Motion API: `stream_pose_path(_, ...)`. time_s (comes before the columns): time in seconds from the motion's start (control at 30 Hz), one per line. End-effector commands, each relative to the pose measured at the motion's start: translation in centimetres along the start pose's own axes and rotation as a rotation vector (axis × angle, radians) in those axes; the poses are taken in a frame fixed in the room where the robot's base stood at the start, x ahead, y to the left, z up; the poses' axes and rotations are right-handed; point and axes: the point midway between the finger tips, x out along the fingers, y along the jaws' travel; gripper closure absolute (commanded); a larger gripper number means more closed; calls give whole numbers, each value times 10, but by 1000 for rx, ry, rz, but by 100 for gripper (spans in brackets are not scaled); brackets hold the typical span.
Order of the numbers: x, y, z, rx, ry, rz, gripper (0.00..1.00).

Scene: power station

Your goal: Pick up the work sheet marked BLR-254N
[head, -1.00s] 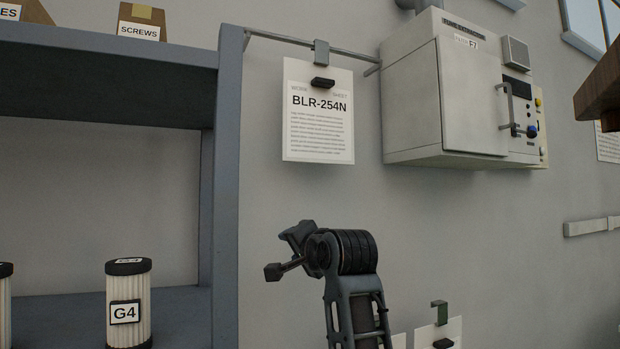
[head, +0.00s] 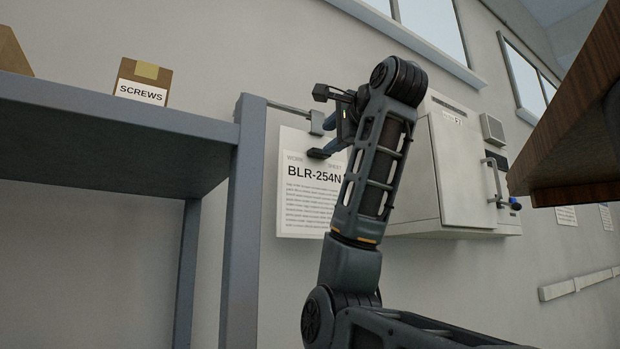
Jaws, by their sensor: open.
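The work sheet marked BLR-254N (head: 308,205) is a white page hanging against the grey wall, right of the shelf. A grey hanger (head: 317,122) on a wall rail is at its top edge. My gripper (head: 320,124) is open at the top of the sheet, its two fingers one above the other, pointing left. The hanger shows between the fingers. The lower finger overlaps the sheet's top in the picture; I cannot tell whether it touches. My arm covers the sheet's right edge, and the sheet's black clip is hidden.
A blue-grey shelf (head: 243,230) stands close on the left, with a SCREWS box (head: 142,82) on top. A white wall cabinet (head: 462,165) is right of the sheet, behind my arm. A brown wooden edge (head: 560,120) juts in at the upper right.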

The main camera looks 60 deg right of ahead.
Motion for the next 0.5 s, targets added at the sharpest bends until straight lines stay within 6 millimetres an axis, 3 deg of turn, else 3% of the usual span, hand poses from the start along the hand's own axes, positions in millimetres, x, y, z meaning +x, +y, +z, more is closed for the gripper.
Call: stream_pose_path(0.5,60,5,-3,-1,1,3,53)
